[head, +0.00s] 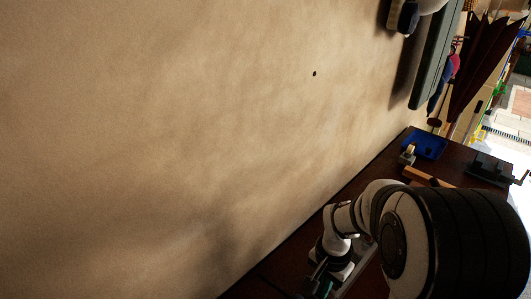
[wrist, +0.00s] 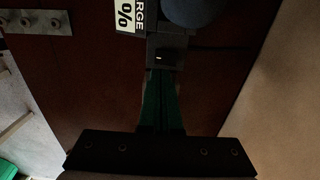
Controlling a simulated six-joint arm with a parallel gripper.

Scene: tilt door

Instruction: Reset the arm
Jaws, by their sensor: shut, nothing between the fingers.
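My arm reaches from the lower right of the head view, and my gripper (head: 322,286) is low in that view above the dark table, partly cut off by the frame edge. In the wrist view my gripper (wrist: 163,74) shows two green fingers lying together, shut and empty. A dark grey block (wrist: 168,52) shows just past the fingertips; I cannot tell whether they touch it. A round blue-grey part (wrist: 194,9) is above it. A tilting door cannot be made out for certain in either view.
The brown table (head: 385,168) runs along a beige wall (head: 170,130). A blue tray (head: 427,144), a small pale-topped object (head: 408,154), a wooden bar (head: 428,178) and a dark box (head: 492,168) stand beyond my arm. A printed label (wrist: 129,15) and a metal bar (wrist: 36,22) show in the wrist view.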

